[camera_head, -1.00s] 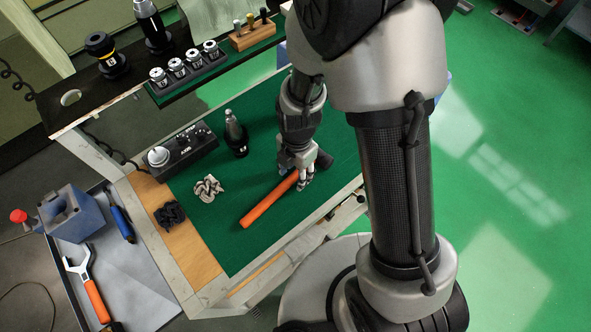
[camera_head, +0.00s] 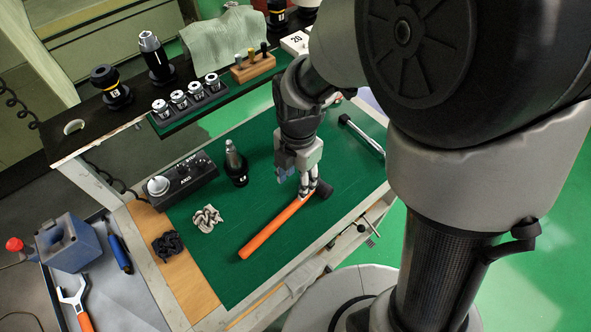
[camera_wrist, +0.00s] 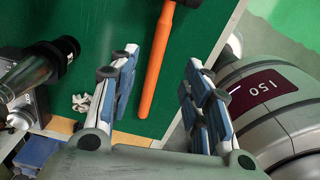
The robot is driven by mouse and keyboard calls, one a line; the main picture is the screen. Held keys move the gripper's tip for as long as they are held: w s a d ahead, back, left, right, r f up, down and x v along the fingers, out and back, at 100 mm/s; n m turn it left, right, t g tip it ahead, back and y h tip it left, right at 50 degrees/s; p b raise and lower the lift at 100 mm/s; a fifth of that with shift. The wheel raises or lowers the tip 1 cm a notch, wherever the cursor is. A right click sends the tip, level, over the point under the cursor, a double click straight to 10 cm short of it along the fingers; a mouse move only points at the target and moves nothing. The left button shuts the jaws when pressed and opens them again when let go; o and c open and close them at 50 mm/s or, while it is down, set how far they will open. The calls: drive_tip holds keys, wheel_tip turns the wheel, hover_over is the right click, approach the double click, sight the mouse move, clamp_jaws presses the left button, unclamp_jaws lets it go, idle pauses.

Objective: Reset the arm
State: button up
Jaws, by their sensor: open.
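My gripper (camera_head: 308,190) hangs over the green mat of the cart, close to the head end of an orange-handled mallet (camera_head: 270,229). In the wrist view my gripper (camera_wrist: 160,75) has its two blue-padded fingers spread wide apart with nothing held between them. The mallet's orange handle (camera_wrist: 155,65) shows beyond the fingers, lying on the mat. Its dark head (camera_head: 323,189) is partly behind the fingers in the head view. I cannot tell the exact gap between fingertips and mallet.
A black tool holder (camera_head: 236,165), a control box (camera_head: 180,176) and crumpled grey cloth (camera_head: 206,219) sit left on the mat (camera_head: 205,260). A shelf with a collet rack (camera_head: 190,100) stands behind. A metal wrench-like bar (camera_head: 362,137) lies at the right. Green floor is clear beyond.

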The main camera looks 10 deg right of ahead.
drive_tip(key=shift+r, duration=0.2)
drive_tip(key=s+d+r+m+t, duration=0.1)
drive_tip(key=s+d+r+m, duration=0.2)
drive_tip(key=m, duration=0.5)
drive_tip(key=s+d+r+m+t, duration=0.2)
drive_tip(key=s+r+m, duration=0.3)
drive_tip(key=r+m, duration=0.3)
drive_tip(key=s+d+r+m+t, duration=0.1)
drive_tip(key=s+d+r+m, duration=0.4)
drive_tip(key=m, duration=0.5)
drive_tip(key=shift+r+t, duration=0.4)
drive_tip(key=shift+r, duration=0.25)
drive_tip(key=shift+c, duration=0.5)
